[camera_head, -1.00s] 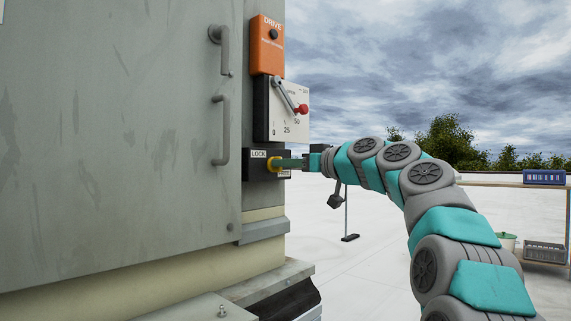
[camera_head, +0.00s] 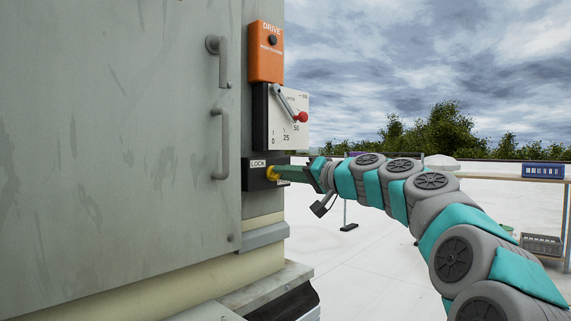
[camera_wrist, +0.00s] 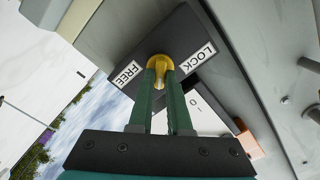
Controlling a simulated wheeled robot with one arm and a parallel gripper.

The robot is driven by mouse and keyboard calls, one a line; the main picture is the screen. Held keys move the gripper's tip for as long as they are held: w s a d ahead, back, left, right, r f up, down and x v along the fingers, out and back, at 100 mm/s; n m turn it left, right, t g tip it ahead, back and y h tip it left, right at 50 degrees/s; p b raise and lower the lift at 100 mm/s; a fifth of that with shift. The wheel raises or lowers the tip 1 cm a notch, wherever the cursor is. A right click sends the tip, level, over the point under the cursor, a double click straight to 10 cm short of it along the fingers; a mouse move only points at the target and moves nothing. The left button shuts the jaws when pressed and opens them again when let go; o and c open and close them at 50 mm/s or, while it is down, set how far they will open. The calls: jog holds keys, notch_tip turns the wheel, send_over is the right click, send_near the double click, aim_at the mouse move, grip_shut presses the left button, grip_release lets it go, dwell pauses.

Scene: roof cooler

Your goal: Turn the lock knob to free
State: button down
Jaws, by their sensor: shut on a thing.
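The yellow lock knob (camera_wrist: 160,64) sits on a black plate (camera_wrist: 180,38) between a FREE label (camera_wrist: 127,73) and a LOCK label (camera_wrist: 200,56). Which label it points at I cannot tell for sure. My gripper (camera_wrist: 161,72) has its two green fingers shut on the knob, one on each side. In the head view the knob (camera_head: 270,173) shows on the box under the dial panel, with the LOCK label (camera_head: 258,163) above left of it. My fingers reach it from the right and partly hide the box face.
A dial panel (camera_head: 287,131) with a red-tipped lever and an orange DRIVE box (camera_head: 266,60) are stacked above the knob. Grey door handles (camera_head: 220,145) stick out at left. A table with a blue crate (camera_head: 543,170) stands far right.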

jog(key=m+p, duration=0.8)
jog(key=shift+m, duration=0.3)
jog(key=shift+f, duration=0.15)
dwell(0.3)
jog(key=c, duration=0.9)
grip_release()
jog(key=shift+o, duration=0.2)
jog(key=shift+d, duration=0.15)
jog(key=v, duration=0.7)
jog(key=shift+s+d, duration=0.2)
jog(key=shift+d, duration=0.05)
